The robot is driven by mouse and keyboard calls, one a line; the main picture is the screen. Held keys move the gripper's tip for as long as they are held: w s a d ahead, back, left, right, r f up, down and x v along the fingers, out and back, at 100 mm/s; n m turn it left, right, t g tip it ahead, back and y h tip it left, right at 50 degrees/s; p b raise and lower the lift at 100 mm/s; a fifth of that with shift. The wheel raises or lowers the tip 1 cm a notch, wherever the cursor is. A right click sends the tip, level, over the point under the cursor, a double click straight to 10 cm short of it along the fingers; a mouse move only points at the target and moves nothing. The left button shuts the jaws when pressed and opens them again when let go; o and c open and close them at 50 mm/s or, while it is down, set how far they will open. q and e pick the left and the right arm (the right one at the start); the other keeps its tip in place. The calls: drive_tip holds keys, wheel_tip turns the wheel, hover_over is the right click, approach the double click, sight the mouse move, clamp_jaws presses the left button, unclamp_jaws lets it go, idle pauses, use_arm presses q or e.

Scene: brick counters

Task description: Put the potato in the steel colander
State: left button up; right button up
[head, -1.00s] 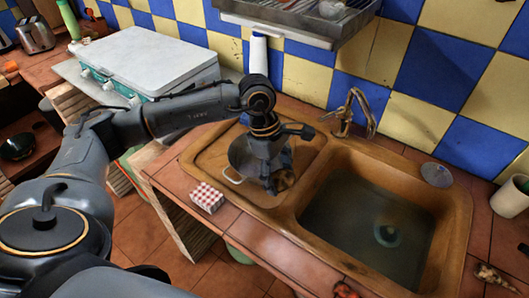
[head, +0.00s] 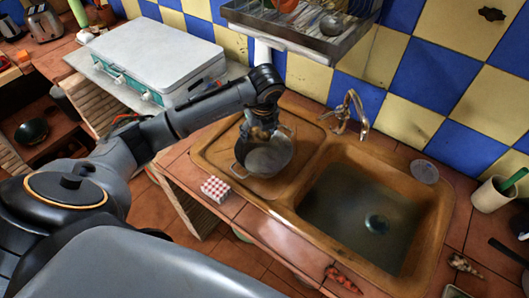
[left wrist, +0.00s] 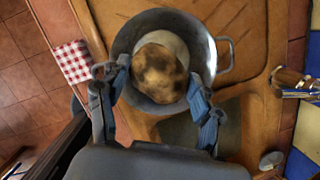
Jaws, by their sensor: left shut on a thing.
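The brown, dark-blotched potato (left wrist: 160,72) is between the fingers of my left gripper (left wrist: 158,90) in the left wrist view. The gripper is shut on it. Behind it is the steel colander (left wrist: 125,45), a round grey pot with side handles. In the head view the colander (head: 268,160) stands on the wooden drainboard, left of the sink basin. My left gripper (head: 262,132) is over its back left part there, and the potato is mostly hidden. I cannot tell whether the potato touches the colander. My right gripper is not in view.
The sink basin (head: 350,225) is right of the colander, with a tap (head: 347,112) behind it. A large white-topped case (head: 160,55) stands behind my arm. A dish rack (head: 300,30) hangs above.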

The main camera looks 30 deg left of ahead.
use_arm(q)
drive_tip(key=shift+a+f+n, duration=0.1)
drive_tip(key=shift+f+n, duration=0.2)
drive_tip(key=shift+f, duration=0.05)
drive_tip(key=shift+f+b, duration=1.8)
drive_tip(key=shift+f, duration=0.9)
drive_tip(key=o, duration=1.1)
drive_tip(key=shift+o, duration=0.7)
drive_tip(key=shift+r, duration=0.15)
